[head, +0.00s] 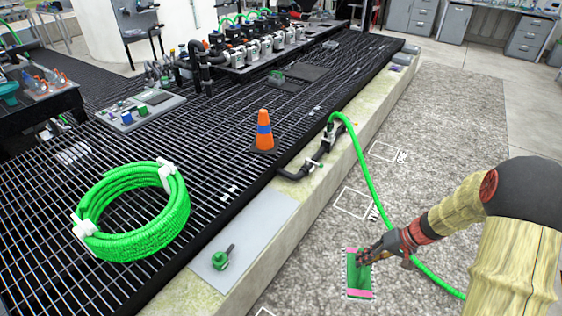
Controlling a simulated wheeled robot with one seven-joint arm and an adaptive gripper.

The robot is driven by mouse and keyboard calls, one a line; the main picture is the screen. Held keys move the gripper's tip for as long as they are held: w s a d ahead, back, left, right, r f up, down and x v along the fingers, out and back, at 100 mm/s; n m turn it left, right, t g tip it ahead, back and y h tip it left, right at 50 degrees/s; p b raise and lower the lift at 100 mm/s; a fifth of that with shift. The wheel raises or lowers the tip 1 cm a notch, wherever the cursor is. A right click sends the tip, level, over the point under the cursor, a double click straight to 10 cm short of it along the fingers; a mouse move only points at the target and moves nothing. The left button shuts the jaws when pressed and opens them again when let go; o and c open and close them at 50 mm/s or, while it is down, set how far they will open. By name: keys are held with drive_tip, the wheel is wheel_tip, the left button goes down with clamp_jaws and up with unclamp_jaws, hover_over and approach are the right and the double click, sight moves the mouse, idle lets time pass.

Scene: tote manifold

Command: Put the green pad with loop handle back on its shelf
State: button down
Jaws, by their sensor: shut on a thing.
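A green pad (357,277) with pink end strips is at the lower middle right, over the grey gravel-patterned floor. My gripper (366,257) reaches in from the right and is shut on it from above. The fingers cover the upper part of the pad, so its loop handle cannot be made out. I cannot tell whether the pad touches the floor or hangs just above it. No shelf can be clearly identified as the pad's own in this view.
A green hose (369,185) runs from the kerb (305,185) down behind my arm. A coiled green hose (135,240), an orange cone (264,130) and a grey plate (270,212) with a green-based handled piece (221,260) lie left. Open floor (440,120) extends toward the back.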

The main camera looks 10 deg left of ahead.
wheel_tip(320, 180, up, 8)
drive_tip(key=p, duration=0.6)
drive_tip(key=shift+f+p, duration=0.2)
drive_tip(key=shift+p, duration=0.1)
drive_tip(key=shift+f, duration=0.15)
drive_tip(key=shift+a, duration=0.1)
